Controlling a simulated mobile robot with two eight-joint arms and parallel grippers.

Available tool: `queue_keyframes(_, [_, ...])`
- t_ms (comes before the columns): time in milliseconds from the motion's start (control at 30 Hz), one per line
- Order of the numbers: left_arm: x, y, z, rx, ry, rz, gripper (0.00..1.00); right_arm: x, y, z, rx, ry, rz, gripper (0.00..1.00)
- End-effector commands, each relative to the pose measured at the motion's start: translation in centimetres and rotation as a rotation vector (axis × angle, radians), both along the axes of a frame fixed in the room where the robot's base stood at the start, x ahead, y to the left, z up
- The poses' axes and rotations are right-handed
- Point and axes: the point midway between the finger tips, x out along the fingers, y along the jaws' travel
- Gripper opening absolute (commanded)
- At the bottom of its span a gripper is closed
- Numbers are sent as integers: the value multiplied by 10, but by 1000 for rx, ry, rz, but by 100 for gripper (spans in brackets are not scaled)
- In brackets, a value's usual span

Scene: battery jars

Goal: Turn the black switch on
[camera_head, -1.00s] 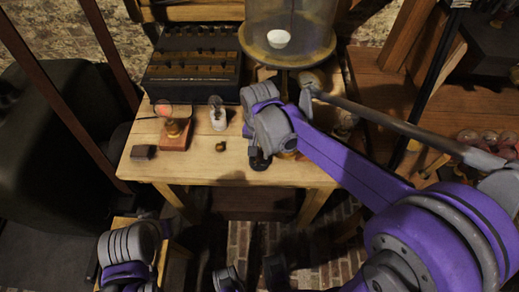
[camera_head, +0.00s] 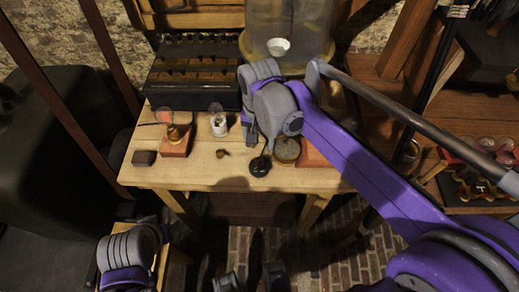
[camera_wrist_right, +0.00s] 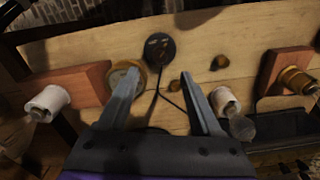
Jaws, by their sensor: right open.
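The black switch (camera_head: 260,166) looks like a small dark round disc at the front of the wooden table. In the right wrist view the disc (camera_wrist_right: 159,48) shows small brass-coloured parts and dark wires leading from it. I cannot tell its on or off position. My right gripper (camera_head: 258,144) is just behind the switch in the head view, its fingers mostly hidden by the wrist. In the right wrist view the gripper (camera_wrist_right: 160,75) is open and empty, with the disc beyond the gap between its fingertips. Only part of my left arm shows, at the lower left.
A brass disc (camera_head: 287,150) lies right of the switch. A small brown knob (camera_head: 222,153), white lamp holder (camera_head: 219,124), red-based lamp (camera_head: 176,142) and dark block (camera_head: 143,158) stand to the left. A battery rack (camera_head: 193,85) and glass jar (camera_head: 290,25) are behind.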

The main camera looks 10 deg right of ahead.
Motion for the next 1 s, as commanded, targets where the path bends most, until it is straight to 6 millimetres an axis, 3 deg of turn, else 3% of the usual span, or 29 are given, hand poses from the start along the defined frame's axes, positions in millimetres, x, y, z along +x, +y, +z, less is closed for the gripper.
queue_keyframes(100, [0, 0, 2, 0, -1, 0, 57, 0, 0, 17, 0, 0, 0, 66])
queue_keyframes(267, [1, 0, 3, 0, -1, 0, 57, 0, 0, 26, 0, 0, 0, 66])
queue_keyframes(800, [1, 0, 3, 0, -1, 0, 57, 0, 0, 27, 0, -1, 1, 66])
queue_keyframes(1000, [2, 0, 11, 0, -4, 0, 57, -24, -16, 28, 7, -73, 76, 66])
